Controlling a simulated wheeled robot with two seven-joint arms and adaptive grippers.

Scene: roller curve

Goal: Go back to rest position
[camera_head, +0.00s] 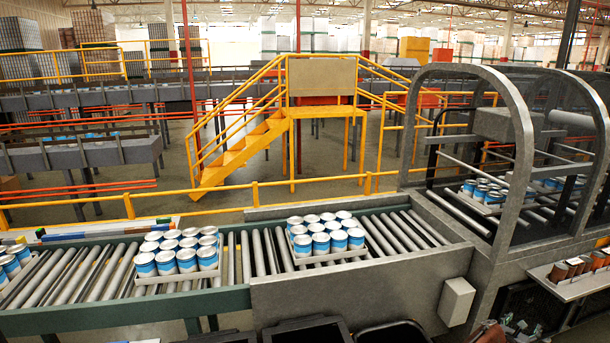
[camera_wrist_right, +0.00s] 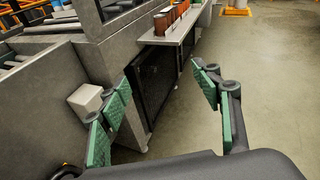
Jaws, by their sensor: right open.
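My right gripper (camera_wrist_right: 162,112) is open in the right wrist view, with its green-padded fingers spread wide and nothing between them. It hangs in front of the grey machine's side, over the floor. In the head view a small part of it with green pads (camera_head: 520,326) seems to show at the lower right edge, below the shelf. My left gripper is not in view.
Packs of blue-and-white cans (camera_head: 325,238) (camera_head: 180,254) sit on the roller conveyor (camera_head: 262,252). A grey arched machine (camera_head: 450,80) stands at right. A white box (camera_head: 457,300) juts from its side. A shelf (camera_head: 565,291) holds brown containers. Black bins (camera_head: 395,333) line the bottom.

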